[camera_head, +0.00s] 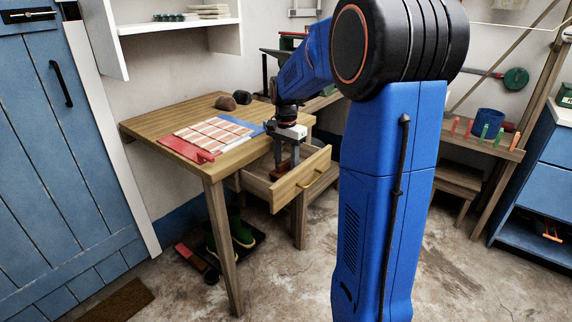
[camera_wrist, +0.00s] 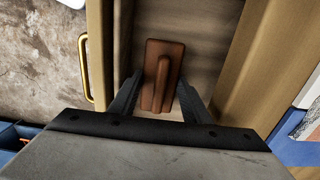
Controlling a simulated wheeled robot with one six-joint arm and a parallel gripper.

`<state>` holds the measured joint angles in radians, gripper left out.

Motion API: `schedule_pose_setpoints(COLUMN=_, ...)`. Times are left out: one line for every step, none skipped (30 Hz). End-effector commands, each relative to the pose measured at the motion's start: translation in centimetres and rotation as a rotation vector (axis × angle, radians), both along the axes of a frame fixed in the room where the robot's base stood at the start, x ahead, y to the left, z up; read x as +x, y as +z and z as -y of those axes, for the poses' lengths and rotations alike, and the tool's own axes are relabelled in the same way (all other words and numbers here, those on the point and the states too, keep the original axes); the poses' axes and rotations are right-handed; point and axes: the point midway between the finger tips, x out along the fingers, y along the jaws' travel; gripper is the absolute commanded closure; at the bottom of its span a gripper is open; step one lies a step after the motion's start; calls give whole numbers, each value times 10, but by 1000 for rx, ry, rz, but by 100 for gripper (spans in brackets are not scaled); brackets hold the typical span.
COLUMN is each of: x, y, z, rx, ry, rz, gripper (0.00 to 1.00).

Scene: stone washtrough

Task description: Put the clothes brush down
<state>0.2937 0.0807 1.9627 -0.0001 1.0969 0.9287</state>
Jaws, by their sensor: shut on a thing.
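The clothes brush (camera_wrist: 161,62) is a reddish-brown block with a raised grip along its middle. My gripper (camera_wrist: 160,90) is shut on this grip, with a dark finger on either side. In the head view my gripper (camera_head: 286,162) points down into the open wooden drawer (camera_head: 300,184) of the table. A small brown part of the brush (camera_head: 281,169) shows between the fingers there. The brush is inside the drawer's walls, over its bare floor (camera_wrist: 205,45). I cannot tell whether it touches the floor. Its underside is hidden.
The drawer's brass handle (camera_wrist: 84,68) faces out. The drawer around the brush looks empty. Green boots (camera_head: 241,231) stand under the table.

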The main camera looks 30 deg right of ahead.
Motion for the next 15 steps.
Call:
schedule_pose_setpoints(x=0, y=-1, z=0, rx=0, ry=0, rz=-1, gripper=85)
schedule_pose_setpoints(x=0, y=-2, z=0, rx=0, ry=0, rz=-1, gripper=85)
schedule_pose_setpoints(x=0, y=-2, z=0, rx=0, ry=0, rz=-1, gripper=50)
schedule_pose_setpoints(x=0, y=-2, z=0, rx=0, ry=0, rz=0, gripper=49)
schedule_pose_setpoints(x=0, y=-2, z=0, rx=0, ry=0, rz=0, gripper=49)
schedule_pose_setpoints(x=0, y=-2, z=0, rx=0, ry=0, rz=0, gripper=49)
schedule_pose_setpoints(x=0, y=-2, z=0, rx=0, ry=0, rz=0, gripper=49)
schedule_pose_setpoints(x=0, y=-2, z=0, rx=0, ry=0, rz=0, gripper=49)
schedule_pose_setpoints(x=0, y=-2, z=0, rx=0, ry=0, rz=0, gripper=49)
schedule_pose_setpoints(x=0, y=-2, z=0, rx=0, ry=0, rz=0, gripper=49)
schedule_pose_setpoints(x=0, y=-2, z=0, rx=0, ry=0, rz=0, gripper=49)
schedule_pose_setpoints(x=0, y=-1, z=0, rx=0, ry=0, rz=0, gripper=49)
schedule_pose_setpoints(x=0, y=-1, z=0, rx=0, ry=0, rz=0, gripper=49)
schedule_pose_setpoints(x=0, y=0, z=0, rx=0, ry=0, rz=0, gripper=49)
schedule_pose_setpoints(x=0, y=3, z=0, rx=0, ry=0, rz=0, gripper=49)
